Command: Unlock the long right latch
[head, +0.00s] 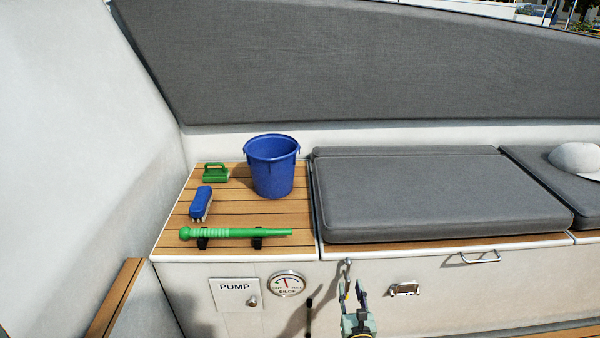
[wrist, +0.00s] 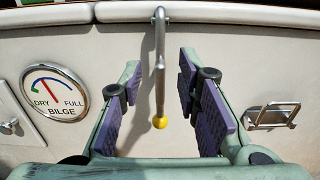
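The long latch (wrist: 160,70) is a slim metal bar with a yellow knob at its lower end. It hangs down from the seat edge on the white locker front. In the head view its upper end (head: 347,268) shows just above my gripper (head: 352,296), and the rest is hidden. In the wrist view my gripper (wrist: 159,95) is open, with purple pads to the left and right of the bar. Neither pad visibly touches it. I cannot tell how far the fingertips are from the bar in depth. A small metal catch (wrist: 272,115) sits to the right on the same front.
A bilge gauge (head: 287,284) and PUMP panel (head: 235,294) are left of the latch. A metal handle (head: 480,257) is on the right. A grey cushion (head: 430,195), blue bucket (head: 272,168), blue brush (head: 201,203) and green pump handle (head: 230,233) lie above.

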